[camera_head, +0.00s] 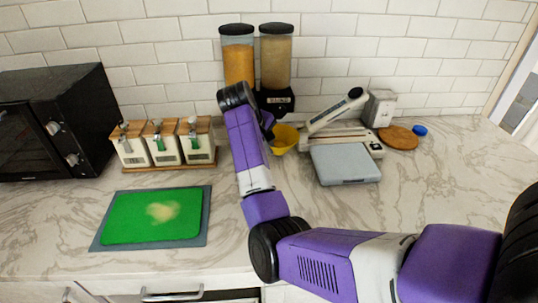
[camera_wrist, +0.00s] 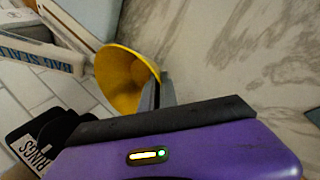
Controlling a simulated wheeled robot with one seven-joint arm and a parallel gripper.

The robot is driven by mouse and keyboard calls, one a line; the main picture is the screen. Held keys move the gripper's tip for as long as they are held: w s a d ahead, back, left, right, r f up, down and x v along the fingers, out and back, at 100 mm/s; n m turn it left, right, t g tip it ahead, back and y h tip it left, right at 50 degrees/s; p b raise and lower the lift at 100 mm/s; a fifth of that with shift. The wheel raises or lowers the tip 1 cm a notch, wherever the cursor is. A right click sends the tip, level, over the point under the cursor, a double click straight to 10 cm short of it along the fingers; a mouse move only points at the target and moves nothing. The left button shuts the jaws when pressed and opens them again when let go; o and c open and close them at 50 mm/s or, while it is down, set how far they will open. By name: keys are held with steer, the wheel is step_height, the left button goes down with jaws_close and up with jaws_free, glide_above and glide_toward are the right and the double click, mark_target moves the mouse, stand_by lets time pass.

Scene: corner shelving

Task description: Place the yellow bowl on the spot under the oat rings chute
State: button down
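The yellow bowl (camera_head: 284,140) is in front of the dispenser's right side, partly behind my arm. In the wrist view the bowl (camera_wrist: 118,75) shows its open inside, and my gripper (camera_wrist: 157,95) is shut with its grey fingers on either side of the bowl's rim. I cannot tell whether the bowl touches the counter. The dispenser (camera_head: 276,58) has two clear hoppers, orange contents left and pale beige right. A label under the right one, partly legible, reads "RINGS" (camera_wrist: 38,150) in the wrist view. The left label and spot are hidden by my arm.
A bag sealer (camera_head: 335,133) and a grey scale (camera_head: 345,163) stand close right of the bowl. Canisters (camera_head: 163,144) on a wooden rack and a black oven (camera_head: 60,120) are at left. A green board (camera_head: 152,214) lies in front.

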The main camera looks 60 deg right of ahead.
step_height(320, 180, down, 3)
steer(key=shift+r, duration=0.15)
steer(key=shift+w+d+f+p, duration=0.1)
steer(key=shift+f+p, duration=0.2)
steer(key=shift+f, duration=0.15)
steer(key=c, duration=1.6)
jaws_free()
steer(key=shift+f, duration=0.15)
steer(key=shift+c, duration=0.2)
steer(key=b+v, duration=0.1)
steer(key=v, duration=1.1)
